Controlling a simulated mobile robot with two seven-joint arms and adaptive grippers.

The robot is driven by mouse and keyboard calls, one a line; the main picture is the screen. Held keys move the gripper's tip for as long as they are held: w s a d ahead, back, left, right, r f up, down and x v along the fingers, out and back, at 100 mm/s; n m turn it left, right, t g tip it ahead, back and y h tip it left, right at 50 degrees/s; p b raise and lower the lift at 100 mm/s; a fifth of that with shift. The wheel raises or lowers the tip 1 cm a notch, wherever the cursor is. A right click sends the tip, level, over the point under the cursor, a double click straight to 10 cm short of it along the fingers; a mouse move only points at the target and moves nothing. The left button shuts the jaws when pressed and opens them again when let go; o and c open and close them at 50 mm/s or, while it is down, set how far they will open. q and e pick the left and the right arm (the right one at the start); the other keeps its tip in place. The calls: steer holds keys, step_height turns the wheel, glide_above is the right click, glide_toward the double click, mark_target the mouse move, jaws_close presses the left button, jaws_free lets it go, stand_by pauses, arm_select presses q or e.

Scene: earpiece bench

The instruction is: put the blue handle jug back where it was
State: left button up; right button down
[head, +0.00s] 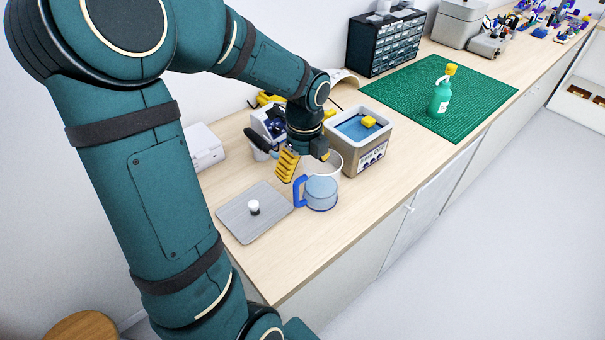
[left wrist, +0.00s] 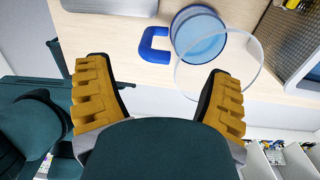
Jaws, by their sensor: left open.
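The blue handle jug (head: 321,193) stands upright on the wooden bench, with a clear, blue-tinted body and its blue handle toward the left. In the left wrist view the jug (left wrist: 199,36) lies beyond the fingertips, with its handle also to the left. My left gripper (head: 304,168) is open and empty, just behind and above the jug in the head view. Its yellow fingers (left wrist: 160,78) are spread wide in the left wrist view, and the jug is not between them. My right gripper is not in view.
A grey tank with blue liquid (head: 366,153) is behind right. A grey plate with a white knob (head: 242,222) lies to the left. Bare bench (head: 375,203) is to the right; a green mat (head: 472,98) lies farther back.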

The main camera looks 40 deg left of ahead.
arm_select(q)
step_height(320, 180, up, 7)
steer(key=p, duration=0.1)
steer(key=shift+r, duration=0.2)
steer(key=shift+w+d, duration=0.1)
stand_by(0.4)
